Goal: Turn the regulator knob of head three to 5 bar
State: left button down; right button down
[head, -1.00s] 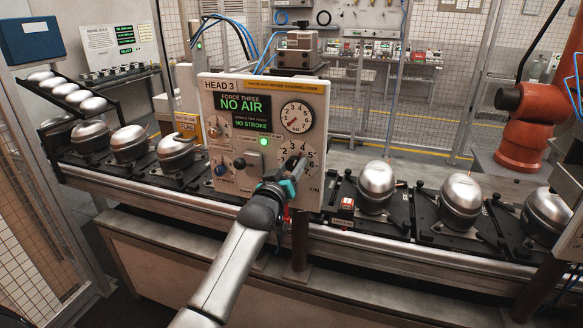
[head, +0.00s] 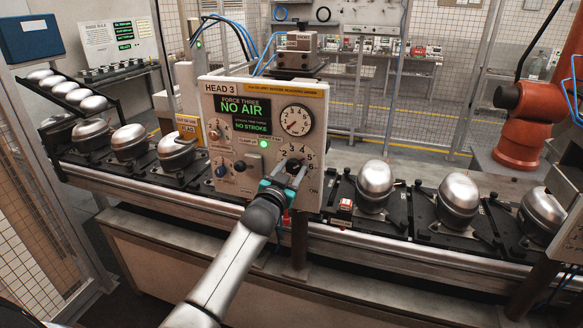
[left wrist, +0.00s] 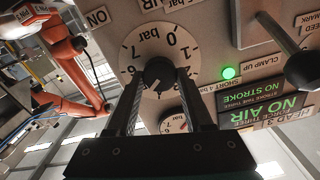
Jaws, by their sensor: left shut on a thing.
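The Head 3 panel (head: 222,118) stands in the middle of the head view. Its white regulator dial (head: 308,153) is at the lower right of the panel, partly hidden by my left gripper (head: 291,172). In the left wrist view the dark regulator knob (left wrist: 158,72) sits at the centre of the dial (left wrist: 150,38). My left gripper is shut on the knob, one finger on each side. I cannot tell the knob's exact setting. The pressure gauge (head: 296,120) above has its needle low. The screen (head: 243,107) reads "NO AIR" and "NO STROKE".
A green lamp (head: 263,143) is lit beside the dial. Silver compressor shells (head: 375,178) stand along the conveyor on both sides. An orange robot arm (head: 522,130) stands at right.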

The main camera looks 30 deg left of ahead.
pick_arm(q)
jog(key=shift+m, duration=0.5)
jog(key=shift+c, duration=1.5)
grip_release()
jog(key=v, duration=1.5)
jog(key=shift+s+f, duration=0.15)
jog(key=shift+f, duration=0.05)
